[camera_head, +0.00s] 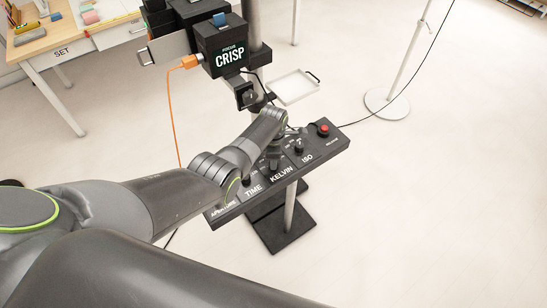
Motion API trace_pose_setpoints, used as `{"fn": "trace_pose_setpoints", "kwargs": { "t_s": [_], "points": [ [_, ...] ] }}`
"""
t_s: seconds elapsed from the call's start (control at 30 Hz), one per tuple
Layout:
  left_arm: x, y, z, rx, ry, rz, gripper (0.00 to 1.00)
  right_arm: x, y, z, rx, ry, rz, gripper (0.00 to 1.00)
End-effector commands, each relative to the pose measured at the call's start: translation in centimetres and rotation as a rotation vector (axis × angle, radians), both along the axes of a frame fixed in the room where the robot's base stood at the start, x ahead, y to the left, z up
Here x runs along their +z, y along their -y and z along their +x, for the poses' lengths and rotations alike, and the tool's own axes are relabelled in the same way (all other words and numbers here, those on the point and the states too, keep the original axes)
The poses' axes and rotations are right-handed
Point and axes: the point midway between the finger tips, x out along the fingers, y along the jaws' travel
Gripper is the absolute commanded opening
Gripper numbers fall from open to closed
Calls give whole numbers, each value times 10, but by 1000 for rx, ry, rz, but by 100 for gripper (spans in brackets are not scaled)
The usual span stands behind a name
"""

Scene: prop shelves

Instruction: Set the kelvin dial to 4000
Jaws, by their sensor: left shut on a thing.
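The dark control panel (313,165) stands on a post at the centre, with labels APERTURE, TIME, KELVIN and ISO along its front. My left gripper (273,164) points down at the panel just behind the KELVIN label (282,174). It is shut on the kelvin dial, which the gripper and wrist mostly hide. I cannot read the dial's setting or its scale marks. My right gripper is not in view.
The ISO knob (298,149) is close on the right, and the TIME knob (246,180) on the left. A red button (323,130) sits at the right end. A camera box marked CRISP (222,45) and a small white tray (293,87) stand behind.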

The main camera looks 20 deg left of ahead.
Motion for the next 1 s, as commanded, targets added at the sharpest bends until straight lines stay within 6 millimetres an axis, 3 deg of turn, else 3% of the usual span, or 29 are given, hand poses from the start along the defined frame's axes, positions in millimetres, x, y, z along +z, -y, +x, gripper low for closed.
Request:
{"fn": "trace_pose_setpoints", "kwargs": {
  "t_s": [0.4, 0.43, 0.6, 1.0],
  "points": [
    [1, -1, 1, 7, 4, 2, 6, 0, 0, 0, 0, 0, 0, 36],
    [1, -1, 1, 7, 4, 2, 30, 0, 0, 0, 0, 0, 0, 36],
    [1, -1, 1, 7, 3, 2, 51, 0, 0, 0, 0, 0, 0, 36],
    [7, 0, 1, 6, 3, 0, 51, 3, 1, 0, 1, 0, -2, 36]
  ]
}}
